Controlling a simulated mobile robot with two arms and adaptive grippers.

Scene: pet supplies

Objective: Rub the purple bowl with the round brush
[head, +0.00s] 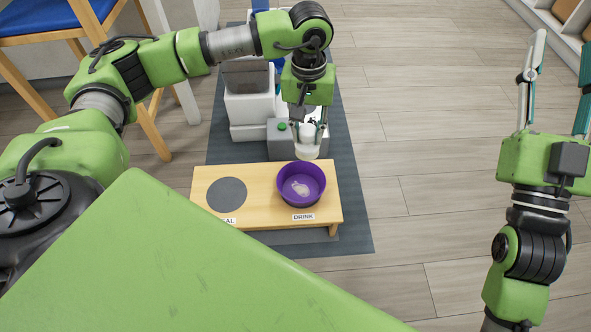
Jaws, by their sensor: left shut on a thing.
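The purple bowl (302,201) sits on the right side of a low wooden stand (258,208), above a label reading DRINK. A pale patch shows on the bowl's inner bottom. My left gripper (308,138) points down just behind the bowl's far rim and is shut on a whitish round-headed thing, apparently the round brush (307,152). The brush is by the far rim; I cannot tell whether it touches the bowl. My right gripper (560,60) is at the right edge, fingers wide apart and empty, far from the bowl.
A grey disc (227,194) is set in the stand's left side. Behind the stand, a grey and white appliance (250,108) stands on a dark mat (352,226). A wooden chair with a blue seat (45,18) is at upper left. The wooden floor to the right is clear.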

